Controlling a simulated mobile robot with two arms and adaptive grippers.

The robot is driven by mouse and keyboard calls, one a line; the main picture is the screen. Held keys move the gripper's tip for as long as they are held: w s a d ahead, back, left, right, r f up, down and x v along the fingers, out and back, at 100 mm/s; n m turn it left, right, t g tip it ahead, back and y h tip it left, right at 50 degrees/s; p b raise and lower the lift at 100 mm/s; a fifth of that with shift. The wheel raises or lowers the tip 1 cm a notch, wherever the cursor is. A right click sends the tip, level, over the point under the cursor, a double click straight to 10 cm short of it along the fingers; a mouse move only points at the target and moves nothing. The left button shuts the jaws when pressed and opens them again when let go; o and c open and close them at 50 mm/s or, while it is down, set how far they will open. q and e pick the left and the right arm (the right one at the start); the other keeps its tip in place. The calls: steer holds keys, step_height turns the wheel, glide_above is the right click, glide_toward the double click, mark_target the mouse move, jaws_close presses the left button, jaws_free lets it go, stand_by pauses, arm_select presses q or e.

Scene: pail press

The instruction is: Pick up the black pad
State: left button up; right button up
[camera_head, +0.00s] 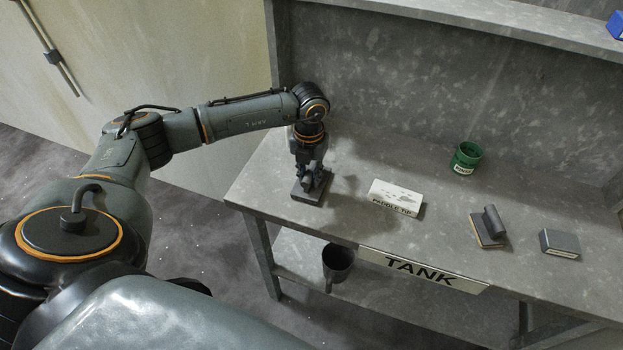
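A dark, flat square pad (301,196) lies on the left end of the grey table, near its front edge. It is the thing that best fits the black pad. My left gripper (312,181) points down right over it, and its fingers hide the middle of the pad. The fingertips are at or very near the pad's top. I cannot tell whether they are closed on any part of it. My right gripper is not in view.
On the table (420,160) are a white block marked PADDLE TIP (396,197), a green can (466,158), a dark tool with a raised grip (488,228) and a grey block (559,243). A dark pail (338,262) stands on the lower shelf. A back panel rises behind.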

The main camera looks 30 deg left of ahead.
mark_target(310, 173)
arm_select(q)
jaws_close()
steer(key=shift+w+r, duration=0.1)
steer(key=shift+r, duration=0.45)
step_height(310, 173, up, 2)
steer(key=shift+r+b, duration=0.15)
steer(key=shift+b, duration=0.25)
steer(key=s+d+r+b, duration=0.4)
steer(key=s+d+r, duration=0.2)
steer(key=s+r, duration=0.3)
steer(key=s, duration=0.3)
steer(key=shift+s+d+r, duration=0.2)
steer(key=shift+d+r, duration=0.15)
steer(key=shift+d, duration=0.05)
